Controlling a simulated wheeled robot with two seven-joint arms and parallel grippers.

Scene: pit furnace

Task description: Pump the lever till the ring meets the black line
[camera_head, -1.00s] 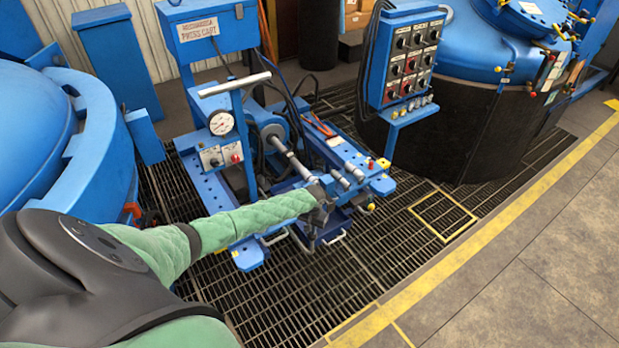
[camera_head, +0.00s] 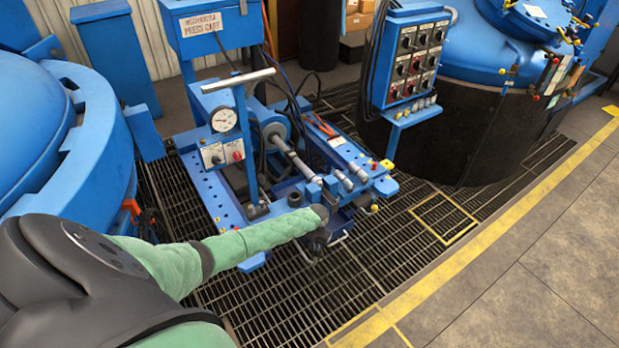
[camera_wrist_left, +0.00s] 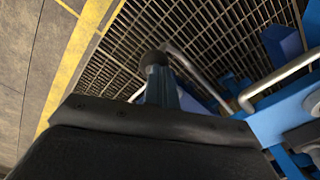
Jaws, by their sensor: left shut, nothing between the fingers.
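The blue press cart (camera_head: 225,205) stands on the floor grating. A blue upright with a silver crossbar handle (camera_head: 238,81) rises from its left side; I cannot tell if this is the pump lever. A silver rod (camera_head: 292,158) runs from the cart's round cylinder (camera_head: 270,124). The ring and black line are too small to make out. My left gripper (camera_head: 314,252) is shut and empty, pointing down by the cart's front edge. In the left wrist view, a dark blunt-ended piece (camera_wrist_left: 156,75) stands before a bent grey bar (camera_wrist_left: 197,76). My right gripper is out of view.
A dial gauge (camera_head: 223,119) is on the cart's left side. A control box (camera_head: 410,62) with several knobs stands behind right. Large blue vessels flank the cart, left (camera_head: 60,130) and right (camera_head: 470,60). Grating and a yellow floor line (camera_head: 470,270) lie in front.

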